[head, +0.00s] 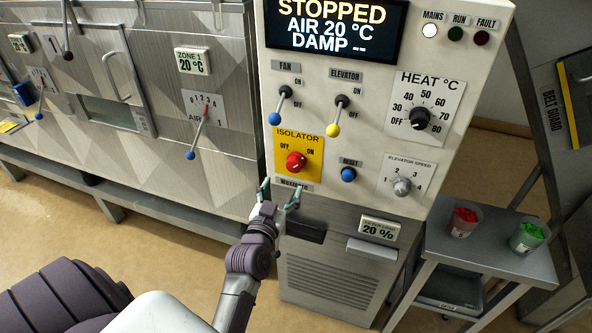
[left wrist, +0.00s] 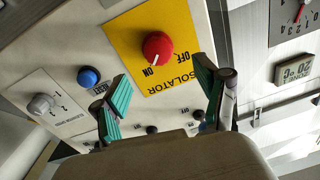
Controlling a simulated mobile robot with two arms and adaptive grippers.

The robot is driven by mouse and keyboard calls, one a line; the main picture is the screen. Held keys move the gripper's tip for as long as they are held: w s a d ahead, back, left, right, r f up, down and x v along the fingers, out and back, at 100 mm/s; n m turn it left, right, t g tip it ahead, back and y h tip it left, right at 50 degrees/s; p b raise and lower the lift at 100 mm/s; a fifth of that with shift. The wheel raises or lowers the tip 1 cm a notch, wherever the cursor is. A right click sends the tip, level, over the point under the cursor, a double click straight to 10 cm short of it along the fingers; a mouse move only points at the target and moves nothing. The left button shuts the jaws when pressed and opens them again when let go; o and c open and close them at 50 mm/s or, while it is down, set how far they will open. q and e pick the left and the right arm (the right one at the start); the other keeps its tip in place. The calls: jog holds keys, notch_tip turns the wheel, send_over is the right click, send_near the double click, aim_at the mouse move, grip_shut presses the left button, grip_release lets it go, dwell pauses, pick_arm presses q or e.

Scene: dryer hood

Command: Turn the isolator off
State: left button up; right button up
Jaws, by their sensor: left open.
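The isolator is a red rotary knob (head: 296,162) on a yellow plate (head: 313,146) marked OFF at its left and ON at its right. It also shows in the left wrist view as a red knob (left wrist: 157,48), where the lettering is turned around. My left gripper (head: 279,188) is open and empty, just below the yellow plate in the head view. In the left wrist view its green-padded fingers (left wrist: 162,90) are spread wide, with the knob beyond the gap between them, apparently untouched. My right gripper is not in view.
Fan (head: 275,118) and elevator (head: 333,130) levers sit above the isolator. A blue reset button (head: 348,174) and elevator speed knob (head: 402,186) are to its right. The display (head: 335,28) reads STOPPED. The mains lamp (head: 429,30) is bright. A side table (head: 487,257) holds two cups.

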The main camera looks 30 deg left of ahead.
aim_at(293, 168)
pick_arm(q)
jog(key=b+x, duration=0.1)
jog(key=x, duration=0.4)
jog(key=b+x, duration=0.1)
jog(key=x, duration=0.2)
jog(key=shift+d+b, duration=0.25)
jog(key=shift+b, duration=0.05)
jog(key=shift+w+a, duration=0.25)
jog(key=shift+w, duration=0.35)
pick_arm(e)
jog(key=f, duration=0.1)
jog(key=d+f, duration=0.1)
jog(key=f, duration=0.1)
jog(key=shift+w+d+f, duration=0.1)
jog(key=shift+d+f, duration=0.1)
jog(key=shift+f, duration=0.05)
pick_arm(q)
jog(key=c, duration=1.2)
jog(key=shift+o, duration=0.2)
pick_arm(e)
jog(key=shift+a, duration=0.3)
